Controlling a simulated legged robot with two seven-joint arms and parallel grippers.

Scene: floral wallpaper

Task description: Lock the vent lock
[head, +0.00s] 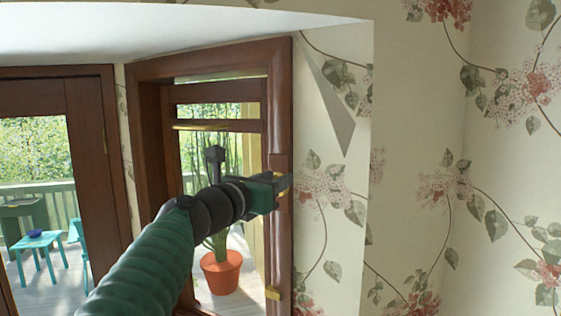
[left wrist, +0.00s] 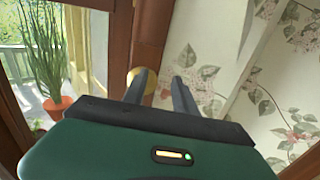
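My left gripper (head: 282,184) reaches in from the left to the right-hand post of the brown wooden window frame (head: 282,120). In the left wrist view its two dark fingers (left wrist: 162,88) stand apart with nothing seen between them. A round brass-coloured fitting (left wrist: 146,92) on the wood shows behind the left finger, which partly covers it. Whether finger and fitting touch, I cannot tell. In the head view a small brass piece (head: 273,294) is lower on the same post. I cannot tell which fitting is the vent lock. My right gripper is not in view.
A potted plant (head: 221,272) stands behind the glass. A brown door or window (head: 88,150) is at the left, with a teal table (head: 37,240) outside. Floral wallpaper (head: 430,200) covers the wall right of the post. A white surface (head: 180,30) crosses the top.

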